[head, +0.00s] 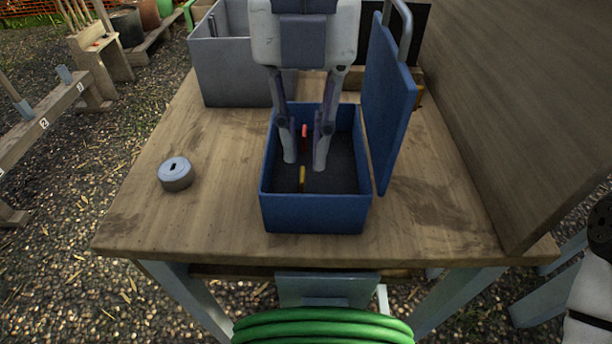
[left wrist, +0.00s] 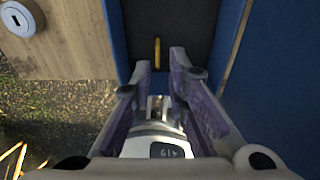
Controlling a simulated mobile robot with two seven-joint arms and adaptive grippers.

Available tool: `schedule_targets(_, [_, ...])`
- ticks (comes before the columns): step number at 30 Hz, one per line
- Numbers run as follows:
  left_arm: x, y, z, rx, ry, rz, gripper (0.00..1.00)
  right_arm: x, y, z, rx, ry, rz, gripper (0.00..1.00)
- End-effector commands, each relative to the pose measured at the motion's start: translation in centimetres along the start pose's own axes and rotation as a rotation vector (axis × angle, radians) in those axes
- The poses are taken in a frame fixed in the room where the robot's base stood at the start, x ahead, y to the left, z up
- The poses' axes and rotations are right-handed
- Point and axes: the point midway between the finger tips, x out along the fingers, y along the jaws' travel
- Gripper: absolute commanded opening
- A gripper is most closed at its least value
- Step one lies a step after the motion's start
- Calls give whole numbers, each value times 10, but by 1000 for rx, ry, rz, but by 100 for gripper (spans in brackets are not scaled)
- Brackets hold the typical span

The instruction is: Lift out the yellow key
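The yellow key (head: 302,178) is a small upright-looking bar inside the open blue box (head: 314,216), near its front wall. It also shows in the left wrist view (left wrist: 157,53), just beyond and between the fingertips. My left gripper (head: 305,162) reaches down into the box from above, its two fingers spread with nothing between them that I can see. In the head view the key lies a little nearer the front than the fingertips. Whether a finger touches the key cannot be told.
A red piece (head: 304,131) is also in the box, behind the key. The box's blue lid (head: 388,105) stands open on the right. A grey round piece with a keyhole slot (head: 176,177) lies on the wooden table (head: 160,225). A grey bin (head: 230,75) stands behind.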

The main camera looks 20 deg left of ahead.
Motion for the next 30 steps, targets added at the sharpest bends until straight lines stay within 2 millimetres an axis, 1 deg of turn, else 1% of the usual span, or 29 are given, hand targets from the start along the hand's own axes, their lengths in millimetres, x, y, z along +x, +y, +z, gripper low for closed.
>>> schedule_targets(6, [42, 4, 1, 2, 7, 2, 15, 16, 0, 7, -1, -39, 2, 40])
schedule_targets(9, [53, 4, 1, 1, 3, 1, 15, 19, 1, 9, -1, -47, 3, 40])
schedule_targets(16, [54, 4, 0, 1, -3, -1, 15, 18, 1, 8, -2, -44, 3, 40])
schedule_targets(17, [54, 4, 0, 1, -3, -1, 13, 18, 1, 8, -2, -44, 3, 40])
schedule_targets(18, [54, 4, 0, 1, -3, -1, 4, 18, 1, 8, -2, -44, 3, 40])
schedule_targets(19, [54, 4, 0, 1, -3, -1, 0, 18, 1, 8, -2, -44, 3, 40])
schedule_targets(30, [52, 4, 0, 1, -4, -1, 0, 18, 1, 8, -2, -43, 3, 40])
